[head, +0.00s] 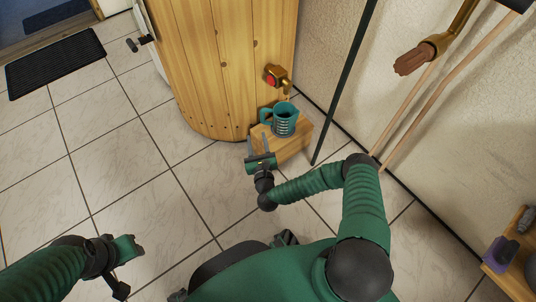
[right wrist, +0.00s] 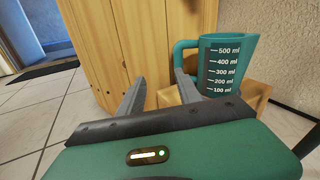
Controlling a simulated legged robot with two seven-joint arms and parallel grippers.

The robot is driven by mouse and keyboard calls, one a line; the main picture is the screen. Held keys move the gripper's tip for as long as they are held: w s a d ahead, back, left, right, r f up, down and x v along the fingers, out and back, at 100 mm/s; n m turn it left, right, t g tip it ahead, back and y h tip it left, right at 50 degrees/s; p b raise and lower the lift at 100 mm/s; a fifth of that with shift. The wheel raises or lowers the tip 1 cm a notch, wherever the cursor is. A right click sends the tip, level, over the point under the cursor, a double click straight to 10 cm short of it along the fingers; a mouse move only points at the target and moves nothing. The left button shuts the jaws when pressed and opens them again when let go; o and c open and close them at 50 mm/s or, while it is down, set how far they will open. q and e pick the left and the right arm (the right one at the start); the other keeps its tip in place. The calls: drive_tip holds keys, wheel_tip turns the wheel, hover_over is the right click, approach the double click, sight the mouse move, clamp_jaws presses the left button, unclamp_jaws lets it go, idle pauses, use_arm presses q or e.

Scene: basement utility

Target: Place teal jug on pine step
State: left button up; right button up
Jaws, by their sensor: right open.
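The teal jug (head: 284,119) stands upright on the pine step (head: 291,147), its handle toward the left. In the right wrist view the jug (right wrist: 222,66) shows white millilitre marks, and part of the step (right wrist: 257,90) shows beneath it. My right gripper (head: 262,148) is open and empty, just in front of the step. In the right wrist view its two fingers (right wrist: 158,88) point forward, with the right fingertip close to the jug's handle; I cannot tell if they touch. My left gripper (head: 128,262) is at the lower left, away from the jug; its fingers are not clear.
A large wooden barrel (head: 220,65) with a brass and red tap (head: 277,78) stands behind the step. A dark pole (head: 344,80) rises right of the step near the wall. A black mat (head: 55,62) lies far left. The tiled floor at left is clear.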

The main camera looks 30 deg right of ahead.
drive_tip(key=s+a+r+n+g+y, duration=0.2)
drive_tip(key=a+n+g+y, duration=0.75)
drive_tip(key=n, duration=1.45)
drive_tip(key=s+r+n+g+h, duration=0.1)
drive_tip(key=s+r+n+g, duration=0.1)
drive_tip(key=s+r+n, duration=0.5)
drive_tip(key=s+r+n+g+h, duration=0.2)
drive_tip(key=s+r+n, duration=0.5)
drive_tip(key=s, duration=0.7)
drive_tip(key=shift+s+d+r+n, duration=0.35)
drive_tip(key=shift+d+r+n, duration=0.05)
drive_tip(key=shift+r, duration=0.3)
use_arm(q)
drive_tip(key=shift+w+d, duration=0.1)
drive_tip(key=shift+d, duration=0.05)
use_arm(e)
drive_tip(key=shift+o, duration=0.5)
drive_tip(key=shift+w+g, duration=0.1)
drive_tip(key=shift+g, duration=0.15)
